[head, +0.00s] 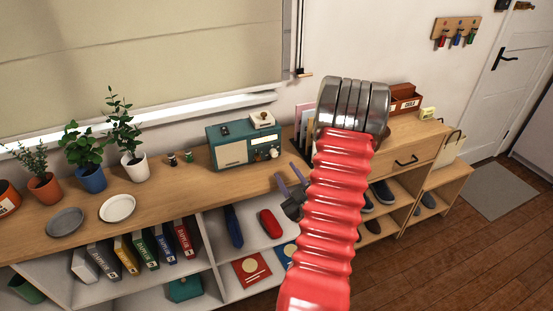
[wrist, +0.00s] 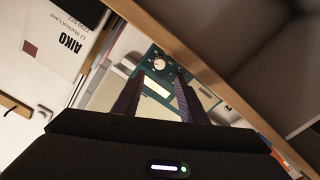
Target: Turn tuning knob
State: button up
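A teal radio (head: 228,155) with a cream front panel stands on the wooden counter near the wall. Its pale round tuning knob (head: 273,153) is at the right end of the front. In the wrist view, the radio's teal face and a white knob (wrist: 159,63) show beyond my fingers, tilted in the picture. My gripper (head: 287,175) is in front of the counter edge, below and right of the radio. Its two purple fingers are spread with nothing between them. It also shows in the wrist view (wrist: 163,73), apart from the knob. My red arm hides part of the counter right of the radio.
A small white box (head: 262,120) sits on the radio. Potted plants (head: 130,135) and plates (head: 117,207) stand to the left. The counter's wooden edge (wrist: 190,65) crosses the wrist view close by. A white card (wrist: 60,35) reading AIKO is at upper left there.

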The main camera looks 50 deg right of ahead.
aim_at(275, 155)
jog(key=x, duration=0.9)
jog(key=shift+w+d, duration=0.1)
jog(key=shift+w, duration=0.05)
jog(key=shift+c, duration=0.3)
grip_shut()
